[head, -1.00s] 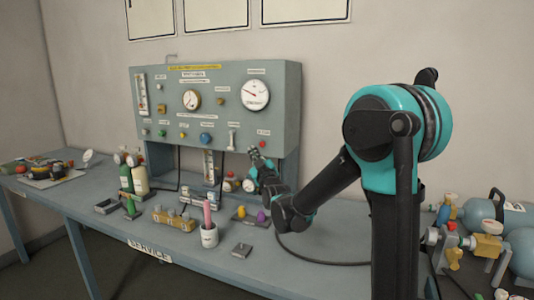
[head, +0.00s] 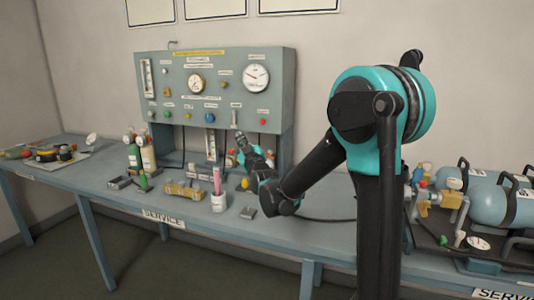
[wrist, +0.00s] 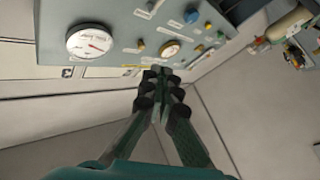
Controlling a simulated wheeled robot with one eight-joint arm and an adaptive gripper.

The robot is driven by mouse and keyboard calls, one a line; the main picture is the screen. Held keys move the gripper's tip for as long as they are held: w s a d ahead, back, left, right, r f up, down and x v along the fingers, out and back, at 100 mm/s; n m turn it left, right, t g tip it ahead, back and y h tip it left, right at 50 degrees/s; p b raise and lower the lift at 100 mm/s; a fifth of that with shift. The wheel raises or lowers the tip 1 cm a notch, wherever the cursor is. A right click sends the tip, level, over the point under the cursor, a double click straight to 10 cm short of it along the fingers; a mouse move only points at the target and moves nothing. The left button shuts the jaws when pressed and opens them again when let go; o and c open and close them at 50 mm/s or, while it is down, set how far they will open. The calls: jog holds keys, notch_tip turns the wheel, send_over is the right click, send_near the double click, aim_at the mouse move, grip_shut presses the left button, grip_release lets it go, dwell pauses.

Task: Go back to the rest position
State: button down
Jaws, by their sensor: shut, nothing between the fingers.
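My gripper (head: 243,143) is in front of the lower part of the grey-green gauge panel, held up above the bench. It is shut with nothing in it. In the wrist view my gripper (wrist: 162,78) shows with its dark fingers together. The panel (head: 225,85) fills the top of that view, with a white round gauge (wrist: 90,40) to the left of the fingers. Whether the fingertips touch the panel is hard to tell.
The blue-grey bench (head: 120,205) holds a white cup with a pink item (head: 218,202), a brass fitting block (head: 184,189) and small cylinders (head: 134,155). Blue tanks (head: 500,205) with valves stand at the right. A yellow object (head: 245,184) sits close beside my arm.

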jog(key=s+d+f+m+g+h, duration=0.3)
jog(key=d+f+m+g+h, duration=0.1)
jog(key=d+f, duration=0.75)
jog(key=s+d+f+m+g+h, duration=0.1)
jog(key=s+d+f+m+g, duration=0.1)
jog(key=s+d, duration=0.4)
jog(key=s+d+f+m+g+h, duration=0.2)
jog(key=s+d+f+g, duration=0.1)
jog(key=s+d+f, duration=0.3)
jog(key=s+d+f+m+g+h, duration=0.1)
jog(key=s+d+f+m+g, duration=0.1)
jog(key=s+d+f, duration=0.4)
jog(key=shift+s+f+g+h, duration=0.15)
jog(key=shift+s+g, duration=0.25)
jog(key=shift+s, duration=0.3)
jog(key=shift+s+f+g+h, duration=0.15)
jog(key=shift+s+g, duration=0.25)
jog(key=shift+s, duration=0.3)
jog(key=s+f+g, duration=0.2)
jog(key=s+f, duration=0.5)
jog(key=s, duration=0.5)
jog(key=shift+a+g, duration=0.25)
jog(key=shift+g, duration=0.15)
jog(key=shift+w, duration=0.1)
